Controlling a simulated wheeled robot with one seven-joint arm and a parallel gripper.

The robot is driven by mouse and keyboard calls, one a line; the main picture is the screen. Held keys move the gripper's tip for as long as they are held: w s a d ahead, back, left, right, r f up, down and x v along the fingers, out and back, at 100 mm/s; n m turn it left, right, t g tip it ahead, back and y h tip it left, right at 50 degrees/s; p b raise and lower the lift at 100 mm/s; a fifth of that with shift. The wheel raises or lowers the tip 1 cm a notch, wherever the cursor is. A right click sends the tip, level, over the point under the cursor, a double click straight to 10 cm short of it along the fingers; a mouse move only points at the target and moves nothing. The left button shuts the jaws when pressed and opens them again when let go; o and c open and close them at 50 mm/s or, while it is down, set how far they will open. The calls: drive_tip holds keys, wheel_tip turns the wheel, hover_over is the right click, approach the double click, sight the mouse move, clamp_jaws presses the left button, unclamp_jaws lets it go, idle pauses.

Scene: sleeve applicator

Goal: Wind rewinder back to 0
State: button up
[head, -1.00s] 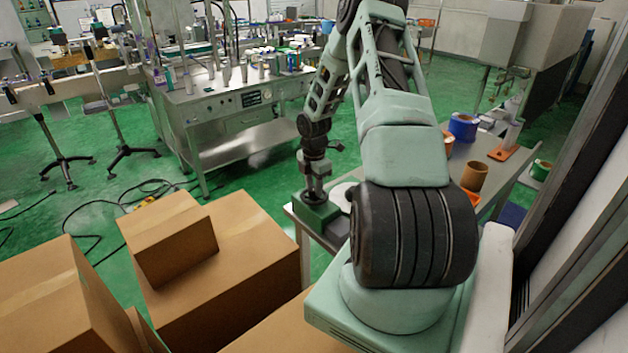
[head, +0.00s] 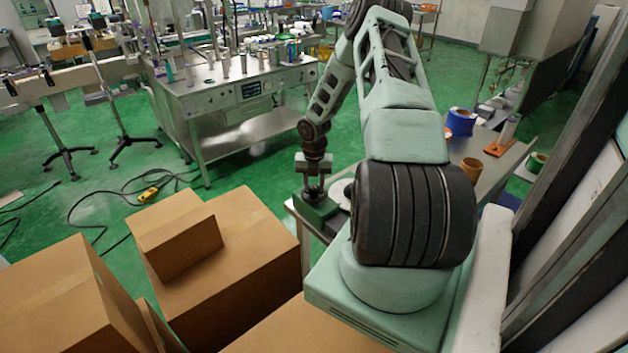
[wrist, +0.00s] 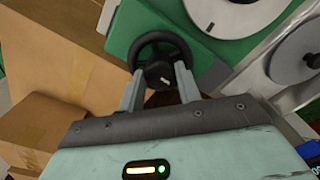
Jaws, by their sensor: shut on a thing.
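The rewinder (head: 317,208) is a green box at the left end of the metal table. In the wrist view its green top (wrist: 150,22) carries a black handwheel (wrist: 160,38) with a dark hub. My gripper (wrist: 159,78) is over the handwheel, with its two fingers shut on it, one on each side of the hub. It also shows in the head view (head: 313,180), pointing down at the rewinder. A pale round disc (wrist: 228,14) lies beside the wheel. Any dial reading or zero mark cannot be made out.
Cardboard boxes (head: 225,262) stand close to the left of the table. A second disc (wrist: 298,55) lies on the metal surface. A blue roll (head: 461,122) and a brown roll (head: 471,168) stand farther along the table (head: 505,165). Green floor lies beyond the boxes.

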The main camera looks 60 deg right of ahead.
sight(314, 186)
drive_tip(key=shift+r+n, duration=0.1)
drive_tip(key=shift+n, duration=0.4)
drive_tip(key=shift+w, duration=0.1)
drive_tip(key=o, duration=1)
drive_tip(key=shift+c, duration=0.2)
wheel_tip(314, 186, up, 17)
drive_tip(key=b, duration=0.2)
drive_tip(key=shift+r+b, duration=0.15)
drive_tip(key=shift+b, duration=0.15)
